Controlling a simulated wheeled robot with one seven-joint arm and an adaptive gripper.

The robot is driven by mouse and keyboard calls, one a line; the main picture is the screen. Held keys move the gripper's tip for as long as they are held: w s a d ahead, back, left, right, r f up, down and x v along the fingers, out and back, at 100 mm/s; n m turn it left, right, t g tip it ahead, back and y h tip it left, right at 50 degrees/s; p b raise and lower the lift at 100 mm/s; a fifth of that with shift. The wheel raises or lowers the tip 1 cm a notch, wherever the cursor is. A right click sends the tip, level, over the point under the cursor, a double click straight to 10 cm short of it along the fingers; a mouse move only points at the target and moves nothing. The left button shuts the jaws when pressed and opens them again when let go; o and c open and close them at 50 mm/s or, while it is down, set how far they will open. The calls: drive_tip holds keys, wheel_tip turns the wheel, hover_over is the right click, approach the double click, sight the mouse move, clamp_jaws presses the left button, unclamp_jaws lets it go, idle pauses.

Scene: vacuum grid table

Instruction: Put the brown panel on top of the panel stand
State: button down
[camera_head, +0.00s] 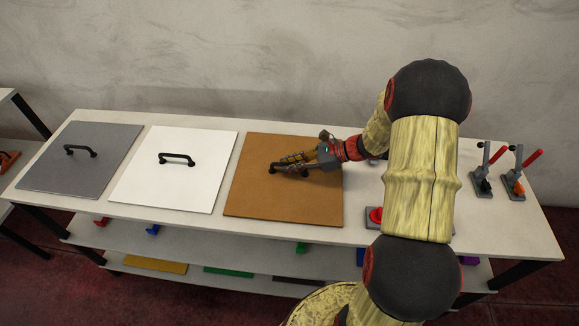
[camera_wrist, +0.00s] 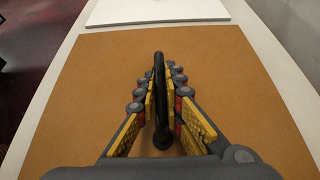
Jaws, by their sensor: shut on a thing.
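The brown panel (camera_head: 262,193) is a flat square board with a black handle (camera_wrist: 160,80) in its middle. In the head view it lies on the white table top, right of the white panel; I cannot tell if it touches the table all over. My gripper (camera_head: 283,167) reaches in from the right and is at the handle. In the wrist view my gripper (camera_wrist: 163,95) has its yellow-padded fingers on both sides of the handle, shut on it. The brown panel (camera_wrist: 90,95) fills most of that view. I cannot make out a separate panel stand.
A white panel (camera_head: 150,185) and a grey panel (camera_head: 60,175), each with a black handle, lie left of the brown panel. A red button (camera_head: 375,215) and two red-handled clamps (camera_head: 483,182) are on the right. Shelves below hold coloured pieces. A plain wall is behind.

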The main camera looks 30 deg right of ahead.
drive_tip(key=c, duration=1.9)
unclamp_jaws()
drive_tip(key=shift+r, duration=0.1)
